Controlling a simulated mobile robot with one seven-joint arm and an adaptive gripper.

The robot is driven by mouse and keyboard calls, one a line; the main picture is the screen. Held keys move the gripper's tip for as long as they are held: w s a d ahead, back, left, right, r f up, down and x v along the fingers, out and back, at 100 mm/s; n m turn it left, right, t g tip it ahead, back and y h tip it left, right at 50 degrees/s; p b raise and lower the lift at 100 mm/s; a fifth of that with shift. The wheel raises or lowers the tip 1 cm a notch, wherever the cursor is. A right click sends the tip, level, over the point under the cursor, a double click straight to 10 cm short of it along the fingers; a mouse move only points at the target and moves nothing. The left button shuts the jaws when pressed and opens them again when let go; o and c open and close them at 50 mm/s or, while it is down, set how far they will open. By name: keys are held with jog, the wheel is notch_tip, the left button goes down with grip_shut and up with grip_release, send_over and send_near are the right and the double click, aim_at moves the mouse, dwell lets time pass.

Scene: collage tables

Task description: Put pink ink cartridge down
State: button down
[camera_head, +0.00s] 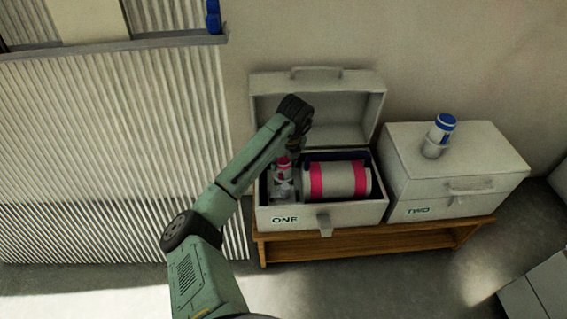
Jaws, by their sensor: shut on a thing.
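My gripper (292,150) is over the left part of the open box marked ONE (350,215), pointing down into it. It is shut on the pink ink cartridge (283,164), a small piece with a pink band, partly hidden by my gripper and arm. The cartridge is at the left inside the box; I cannot tell whether it touches what is below it. A larger pale cylinder with two pink bands (339,180) lies on its side in the right part of the box.
The lid of box ONE (345,97) stands open at the back. A closed second box (480,160) stands to the right, with a blue-capped white cartridge (440,134) upright on top. Both boxes are on a low wooden table (400,241). A corrugated panel (90,150) is on the left.

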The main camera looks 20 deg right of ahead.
aim_at(288, 181)
jog(key=shift+f, duration=0.25)
jog(key=c, duration=0.9)
grip_release()
jog(key=shift+f, duration=0.15)
jog(key=p+v, duration=0.1)
jog(key=v, duration=1.1)
